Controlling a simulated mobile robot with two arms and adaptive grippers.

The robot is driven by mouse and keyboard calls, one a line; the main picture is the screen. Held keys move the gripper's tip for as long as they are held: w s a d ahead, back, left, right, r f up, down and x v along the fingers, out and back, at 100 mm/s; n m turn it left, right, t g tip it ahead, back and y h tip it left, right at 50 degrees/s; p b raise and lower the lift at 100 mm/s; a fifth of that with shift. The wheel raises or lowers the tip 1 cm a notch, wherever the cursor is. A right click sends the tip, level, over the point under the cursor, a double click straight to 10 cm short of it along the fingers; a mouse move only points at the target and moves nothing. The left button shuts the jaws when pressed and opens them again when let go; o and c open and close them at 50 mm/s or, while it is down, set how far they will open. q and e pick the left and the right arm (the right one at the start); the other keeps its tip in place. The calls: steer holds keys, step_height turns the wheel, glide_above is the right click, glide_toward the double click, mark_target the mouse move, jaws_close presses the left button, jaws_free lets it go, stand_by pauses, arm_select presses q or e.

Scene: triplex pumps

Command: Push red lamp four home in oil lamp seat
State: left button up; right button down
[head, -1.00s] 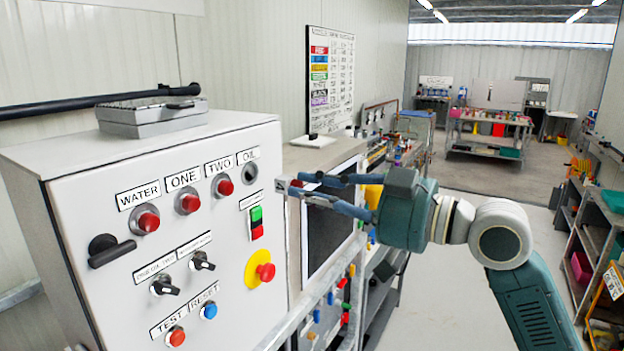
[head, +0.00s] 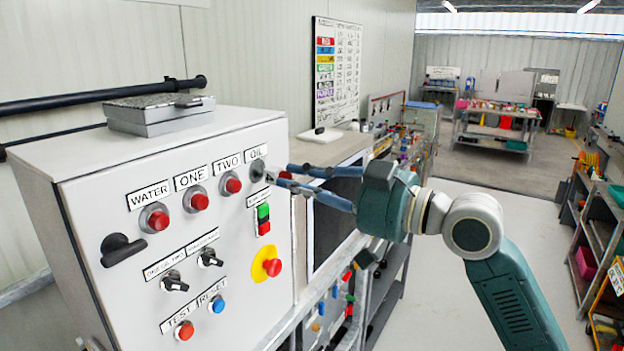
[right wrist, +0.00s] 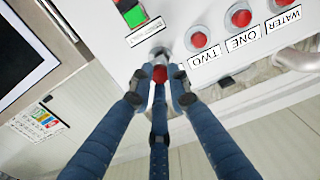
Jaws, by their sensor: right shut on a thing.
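My right gripper (head: 280,175) is in front of the control panel's white face, its blue fingers pointing at the OIL position. In the right wrist view its fingers (right wrist: 158,84) are closed around a red lamp (right wrist: 159,73). The grey ring of the oil lamp seat (right wrist: 159,53) shows right beyond the lamp. In the head view the oil lamp seat (head: 257,170) sits under the OIL label, close to the fingertips. I cannot tell whether the lamp touches the seat. My left gripper is not in view.
Red lamps sit under WATER (head: 154,217), ONE (head: 197,199) and TWO (head: 231,184). Below the fingers are a green and red switch (head: 263,218) and a red emergency button on yellow (head: 267,264). A dark screen (head: 333,215) stands right of the panel.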

mark_target(275, 175)
steer(key=shift+w+a+r, duration=0.1)
steer(key=shift+w+a, duration=0.3)
steer(key=shift+a, duration=0.15)
steer(key=shift+p, duration=0.4)
stand_by(1.1)
steer(key=shift+p+x, duration=0.55)
steer(key=shift+x, duration=1.25)
steer(key=c, duration=1.6)
jaws_free()
